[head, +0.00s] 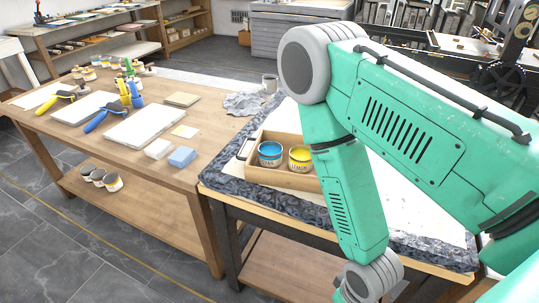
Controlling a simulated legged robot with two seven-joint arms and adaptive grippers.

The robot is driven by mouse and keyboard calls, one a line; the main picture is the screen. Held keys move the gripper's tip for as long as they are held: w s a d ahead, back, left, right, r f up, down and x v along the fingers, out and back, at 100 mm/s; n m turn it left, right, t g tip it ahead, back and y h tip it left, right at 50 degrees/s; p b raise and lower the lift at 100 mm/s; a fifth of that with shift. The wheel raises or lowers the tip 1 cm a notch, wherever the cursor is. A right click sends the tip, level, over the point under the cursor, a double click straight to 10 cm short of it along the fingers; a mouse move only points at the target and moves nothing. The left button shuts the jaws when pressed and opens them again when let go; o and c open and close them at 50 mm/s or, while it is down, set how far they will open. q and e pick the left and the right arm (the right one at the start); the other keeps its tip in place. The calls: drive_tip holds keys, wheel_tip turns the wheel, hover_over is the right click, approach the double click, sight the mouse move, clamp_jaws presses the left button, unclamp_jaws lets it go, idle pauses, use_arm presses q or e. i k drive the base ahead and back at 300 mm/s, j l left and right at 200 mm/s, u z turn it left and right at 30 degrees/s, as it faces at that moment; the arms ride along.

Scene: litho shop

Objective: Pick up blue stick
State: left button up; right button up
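No plain blue stick stands out clearly. A roller-like tool with a blue handle (96,122) lies across a white slab on the left wooden table. A small upright blue item (136,93) stands behind it beside a similar yellow one, too small to make out. My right arm, teal and grey, fills the right side of the head view, and its gripper is out of frame below the bottom edge. My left arm and gripper do not show. Neither blue item is near the visible arm.
A yellow-handled tool (49,104), white slabs (145,124), a blue sponge-like block (182,157) and small cans lie on the wooden table (180,187). A wooden tray (259,175) with blue and yellow ink cans sits on the stone-topped table (222,180), partly behind my arm.

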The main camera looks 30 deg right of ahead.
sight(131, 83)
drive_tip(key=z, duration=0.5)
drive_tip(key=i+j+z, duration=0.15)
drive_tip(key=j+z, duration=0.3)
drive_tip(key=i+j+z, duration=0.15)
drive_tip(key=z, duration=0.3)
drive_tip(key=j+z, duration=0.9)
